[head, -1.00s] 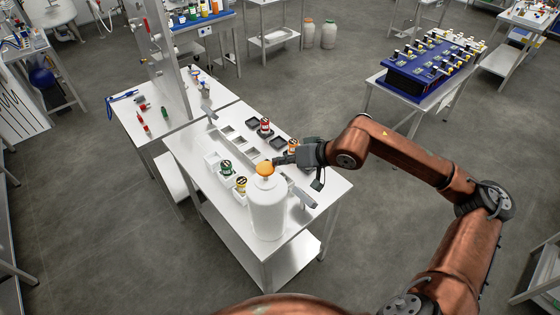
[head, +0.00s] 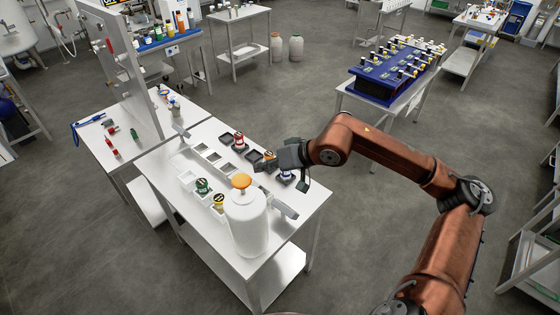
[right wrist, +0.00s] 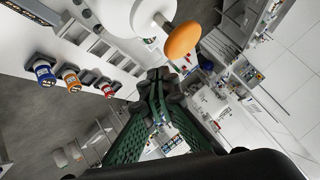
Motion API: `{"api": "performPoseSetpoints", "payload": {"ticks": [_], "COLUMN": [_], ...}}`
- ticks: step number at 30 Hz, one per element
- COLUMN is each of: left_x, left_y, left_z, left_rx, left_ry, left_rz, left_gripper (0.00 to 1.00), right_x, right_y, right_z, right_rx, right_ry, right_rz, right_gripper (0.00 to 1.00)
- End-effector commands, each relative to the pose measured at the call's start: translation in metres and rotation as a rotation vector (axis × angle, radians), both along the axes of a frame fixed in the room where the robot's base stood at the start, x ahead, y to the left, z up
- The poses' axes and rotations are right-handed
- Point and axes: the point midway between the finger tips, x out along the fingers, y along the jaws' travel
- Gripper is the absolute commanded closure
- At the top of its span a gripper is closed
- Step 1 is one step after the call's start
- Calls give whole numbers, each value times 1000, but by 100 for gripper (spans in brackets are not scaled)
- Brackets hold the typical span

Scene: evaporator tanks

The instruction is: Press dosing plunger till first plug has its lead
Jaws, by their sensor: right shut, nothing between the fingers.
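The dosing plunger's orange knob (head: 241,181) stands on top of a white canister (head: 246,228) at the near end of the white table. My right gripper (head: 261,167) is shut and empty, just behind and to the right of the knob. In the right wrist view, the knob (right wrist: 182,42) is close beyond the closed fingertips (right wrist: 156,76), with a gap between. Green (head: 203,186) and yellow (head: 219,201) plugs stand left of the canister. Red (head: 239,141), orange (head: 269,156) and blue (head: 287,177) plugs stand behind, partly hidden by my gripper. My left gripper is out of view.
The white table (head: 180,213) holds a row of empty square sockets (head: 213,156). A grey angled bracket (head: 285,209) sits right of the canister. A tall panel (head: 130,80) rises at the back left. A blue box (head: 395,72) with several plugs stands on another table.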

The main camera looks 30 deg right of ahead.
Motion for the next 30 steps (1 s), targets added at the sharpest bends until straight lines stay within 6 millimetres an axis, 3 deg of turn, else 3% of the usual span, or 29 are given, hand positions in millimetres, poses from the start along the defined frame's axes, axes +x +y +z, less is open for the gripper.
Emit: {"api": "performPoseSetpoints", "payload": {"ticks": [10, 18, 30], "left_x": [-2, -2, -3], "left_y": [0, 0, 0], "left_z": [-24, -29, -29], "left_rx": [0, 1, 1], "left_ry": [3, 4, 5], "left_rz": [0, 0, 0], "left_gripper": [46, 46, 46], "right_x": [-48, -60, -61], "right_y": [-34, -41, -41], "right_z": [41, 56, 59], "right_rx": [-5, -3, -2], "right_ry": [1, -1, -3], "right_rz": [-3, 0, 1], "right_gripper": [100, 100, 100]}}
